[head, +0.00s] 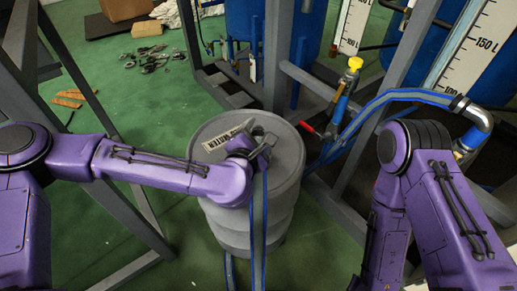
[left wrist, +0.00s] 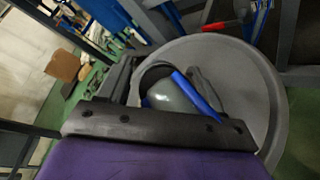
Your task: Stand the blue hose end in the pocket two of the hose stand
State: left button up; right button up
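My left gripper (head: 264,140) is over the top of a grey drum, at the end of the arm from the left. It appears shut on the blue hose end (left wrist: 172,90), whose dark round collar shows between the fingers in the left wrist view. The grey hose with blue edges (head: 259,215) hangs from the gripper down the front of the drum. The left gripper (left wrist: 165,82) partly hides the hose end. I cannot make out the hose stand or its pocket two. My right arm is folded at the right; its gripper is out of view.
The grey drum (head: 219,210) has a printed label (head: 222,141) on top. Grey metal frame beams (head: 325,85) stand behind and right. Another blue-edged hose (head: 405,95) runs to a metal elbow pipe (head: 476,116). Blue tanks stand at the back. Green floor is open at left.

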pick_arm(q)
grip_shut()
jog(key=shift+r, duration=0.1)
